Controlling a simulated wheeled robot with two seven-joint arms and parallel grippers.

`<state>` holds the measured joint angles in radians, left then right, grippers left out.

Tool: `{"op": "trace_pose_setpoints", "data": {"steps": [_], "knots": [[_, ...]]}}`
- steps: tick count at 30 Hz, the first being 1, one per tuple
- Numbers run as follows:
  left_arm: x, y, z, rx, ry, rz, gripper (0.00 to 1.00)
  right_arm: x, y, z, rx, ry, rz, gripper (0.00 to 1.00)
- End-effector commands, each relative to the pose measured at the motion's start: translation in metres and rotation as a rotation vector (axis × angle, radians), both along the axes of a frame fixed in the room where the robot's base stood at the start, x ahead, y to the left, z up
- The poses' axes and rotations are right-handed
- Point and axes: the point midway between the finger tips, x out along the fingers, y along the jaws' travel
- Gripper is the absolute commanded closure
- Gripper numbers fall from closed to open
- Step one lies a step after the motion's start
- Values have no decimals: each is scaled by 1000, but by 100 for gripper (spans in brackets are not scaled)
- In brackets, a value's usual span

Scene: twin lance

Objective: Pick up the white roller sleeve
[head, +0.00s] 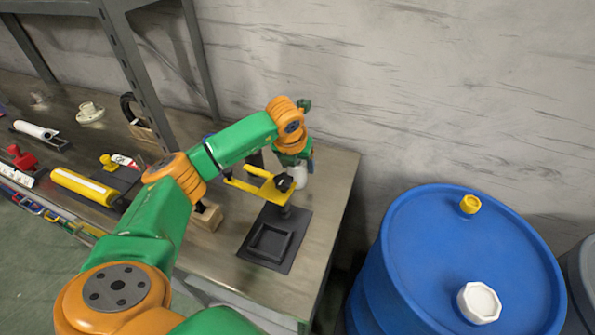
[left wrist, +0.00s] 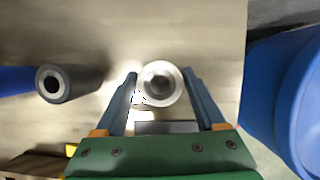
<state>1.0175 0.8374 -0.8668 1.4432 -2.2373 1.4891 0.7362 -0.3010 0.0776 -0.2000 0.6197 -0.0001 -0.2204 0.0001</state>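A white roller sleeve (left wrist: 162,84) stands upright on the table, seen end-on in the left wrist view as a white ring with a grey centre. In the head view the white sleeve (head: 300,178) shows partly below my left gripper (head: 301,163). In the left wrist view the left gripper (left wrist: 160,73) is open, with one blue-grey finger on each side of the sleeve. The right finger looks very close to it; I cannot tell whether it touches. My right gripper is not in view.
A dark tube (left wrist: 70,82) stands left of the sleeve. A yellow bracket (head: 262,185) and a black tray (head: 270,242) are close by. A yellow roller (head: 85,187) and another white roller (head: 36,130) lie further left. A blue barrel (head: 420,240) stands right of the table.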

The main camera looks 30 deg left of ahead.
Motion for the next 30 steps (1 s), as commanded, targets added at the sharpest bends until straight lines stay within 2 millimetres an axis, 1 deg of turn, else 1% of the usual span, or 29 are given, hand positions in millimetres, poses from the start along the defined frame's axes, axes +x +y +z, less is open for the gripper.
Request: {"op": "trace_pose_setpoints", "data": {"steps": [1, 7, 8, 14, 17, 20, 24, 25, 28, 30], "knots": [[0, 0, 0, 0, 0, 0, 44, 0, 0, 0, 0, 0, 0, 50], [0, 0, 0, 0, 0, 0, 98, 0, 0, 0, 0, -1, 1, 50], [0, 0, 0, -1, -1, 0, 100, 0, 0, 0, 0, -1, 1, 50], [0, 0, 1, -1, -1, 0, 100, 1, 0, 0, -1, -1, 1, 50], [1, 0, 9, -1, -4, 0, 100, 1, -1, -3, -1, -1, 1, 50], [1, 0, 28, -1, -8, 0, 100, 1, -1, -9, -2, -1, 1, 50], [2, 0, 67, -2, -9, 0, 100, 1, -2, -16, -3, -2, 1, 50], [1, 0, 74, -2, -8, 0, 100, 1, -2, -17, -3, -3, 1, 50], [1, -2, 94, -1, -6, -6, 100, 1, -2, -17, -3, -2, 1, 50], [0, -8, 107, -1, -6, -29, 100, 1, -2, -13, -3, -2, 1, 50]]}}
